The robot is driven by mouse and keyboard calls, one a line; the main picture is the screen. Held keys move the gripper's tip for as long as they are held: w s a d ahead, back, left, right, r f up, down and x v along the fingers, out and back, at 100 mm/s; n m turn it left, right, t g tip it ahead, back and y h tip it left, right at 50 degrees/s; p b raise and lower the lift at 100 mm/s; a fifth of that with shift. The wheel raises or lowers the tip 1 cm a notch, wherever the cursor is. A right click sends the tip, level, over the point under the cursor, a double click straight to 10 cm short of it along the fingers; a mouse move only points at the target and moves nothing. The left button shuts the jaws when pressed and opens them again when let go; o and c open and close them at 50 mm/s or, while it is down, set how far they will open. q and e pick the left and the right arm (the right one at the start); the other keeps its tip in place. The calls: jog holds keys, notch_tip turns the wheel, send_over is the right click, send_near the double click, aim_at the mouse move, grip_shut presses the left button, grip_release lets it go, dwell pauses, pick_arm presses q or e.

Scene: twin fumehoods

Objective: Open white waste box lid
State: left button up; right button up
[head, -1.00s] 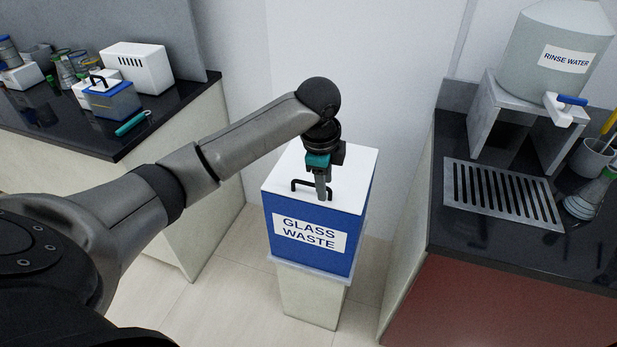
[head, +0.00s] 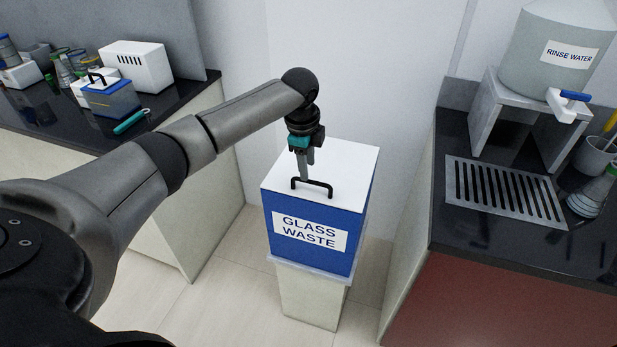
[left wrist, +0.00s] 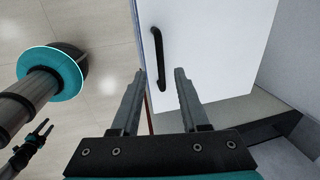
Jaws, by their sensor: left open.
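The glass waste box (head: 312,238) is blue with a "GLASS WASTE" label and stands upright on a pale base. Its white lid (head: 345,165) lies flat and closed on top, with a black bar handle (head: 318,187) near the left front. My left gripper (head: 303,178) points down at the left end of the handle, with its jaws open. In the left wrist view the spread fingertips (left wrist: 160,72) flank the near part of the handle (left wrist: 156,48). I cannot tell whether they touch it. A small gripper, likely my right one (left wrist: 42,132), shows there at the lower left.
At left, a dark counter (head: 75,135) holds a small blue box (head: 110,102), a white box (head: 140,65) and bottles. At right, another counter holds a drain grate (head: 505,192) and a rinse water tank (head: 555,50). Floor is clear before the waste box.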

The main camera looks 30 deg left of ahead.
aim_at(308, 182)
pick_arm(q)
jog(key=shift+w+a+f+b, duration=0.1)
jog(key=shift+w+f+b, duration=0.15)
jog(key=shift+f, duration=0.85)
jog(key=shift+w+f+b, duration=0.1)
jog(key=shift+w+f, duration=0.1)
jog(key=shift+f, duration=0.9)
grip_shut()
